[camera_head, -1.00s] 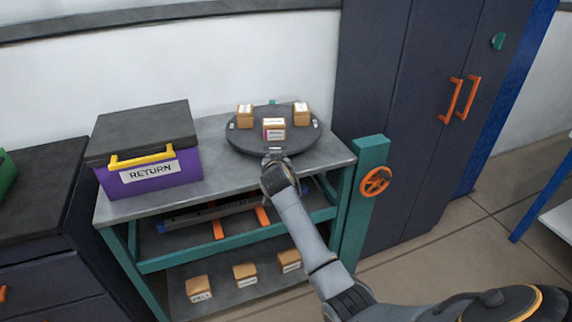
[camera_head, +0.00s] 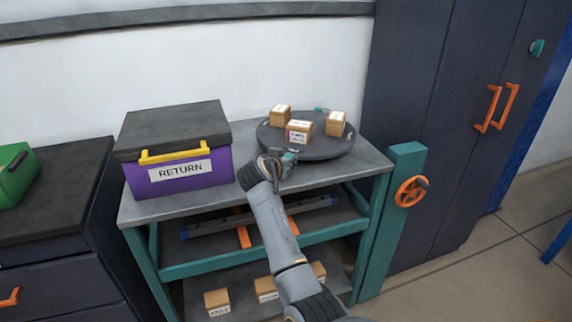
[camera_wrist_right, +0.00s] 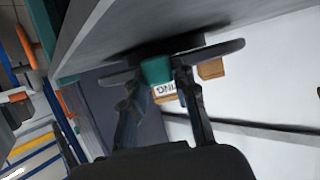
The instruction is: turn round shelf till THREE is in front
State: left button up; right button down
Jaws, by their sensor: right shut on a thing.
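The round shelf (camera_head: 330,150) is a dark disc on top of a grey bench. It carries three small cardboard boxes: a front one (camera_head: 299,132), a back left one (camera_head: 280,114) and a right one (camera_head: 336,123). Their labels are too small to read in the head view. My right gripper (camera_head: 283,161) is at the disc's front left edge. In the right wrist view my right gripper (camera_wrist_right: 158,82) is shut on a teal handle (camera_wrist_right: 156,69) at the disc's rim. Part of a label shows behind it. My left gripper is out of view.
A purple RETURN box (camera_head: 180,172) stands on the bench left of the disc. A teal post (camera_head: 392,225) with an orange handwheel (camera_head: 410,191) stands at the right. A dark cabinet (camera_head: 440,100) is behind it. Several boxes (camera_head: 217,302) lie on the low shelf.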

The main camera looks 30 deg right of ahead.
jog(key=shift+w, duration=0.1)
dwell(0.3)
jog(key=c, duration=1)
grip_release()
jog(key=shift+c, duration=0.2)
jog(key=shift+a, duration=0.1)
jog(key=v, duration=0.7)
jog(key=shift+a+r, duration=0.1)
jog(key=shift+a, duration=0.1)
